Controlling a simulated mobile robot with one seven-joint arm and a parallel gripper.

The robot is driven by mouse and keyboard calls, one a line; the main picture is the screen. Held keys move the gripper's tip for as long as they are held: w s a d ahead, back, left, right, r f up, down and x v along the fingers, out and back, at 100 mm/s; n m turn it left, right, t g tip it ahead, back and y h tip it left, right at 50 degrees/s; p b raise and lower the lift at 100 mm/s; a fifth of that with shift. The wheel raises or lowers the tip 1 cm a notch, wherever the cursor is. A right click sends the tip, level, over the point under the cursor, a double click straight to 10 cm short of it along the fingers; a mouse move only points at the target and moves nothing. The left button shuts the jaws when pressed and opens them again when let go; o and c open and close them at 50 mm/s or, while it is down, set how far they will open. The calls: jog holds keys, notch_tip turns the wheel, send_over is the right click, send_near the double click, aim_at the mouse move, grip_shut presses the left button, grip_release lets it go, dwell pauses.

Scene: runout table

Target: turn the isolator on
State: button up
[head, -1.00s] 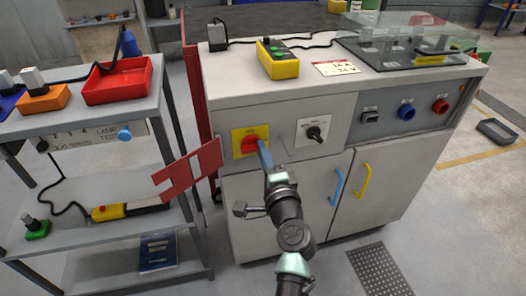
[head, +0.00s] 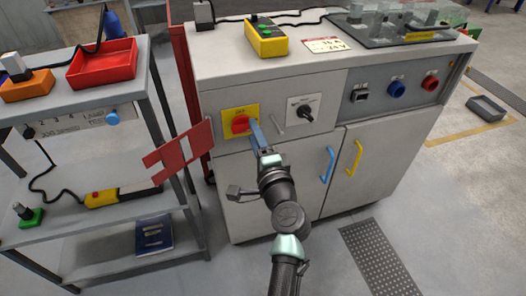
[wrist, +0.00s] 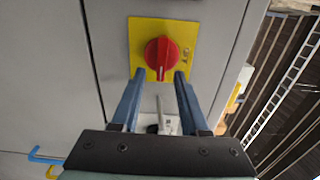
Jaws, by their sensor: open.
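The isolator is a red rotary knob (head: 240,124) on a yellow plate (head: 228,111) at the upper left of the grey cabinet's front. In the wrist view the red knob (wrist: 161,54) sits centred on its yellow plate (wrist: 182,30), with its grip ridge roughly in line with the gap between my fingers. My gripper (wrist: 156,78) is open, its two blue fingers pointing at the knob, one toward each side of its lower edge. In the head view my gripper (head: 252,128) is just right of the knob and hides part of the plate. I cannot tell whether the fingers touch the knob.
A black selector switch (head: 304,112) is right of the isolator, with a small lever (head: 277,121) between them. Blue (head: 327,165) and yellow (head: 354,157) door handles are lower right. A red slotted plate (head: 180,149) stands out left of the cabinet, near a grey shelf unit (head: 90,249).

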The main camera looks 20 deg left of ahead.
jog(key=p+v, duration=0.1)
jog(key=v, duration=1.1)
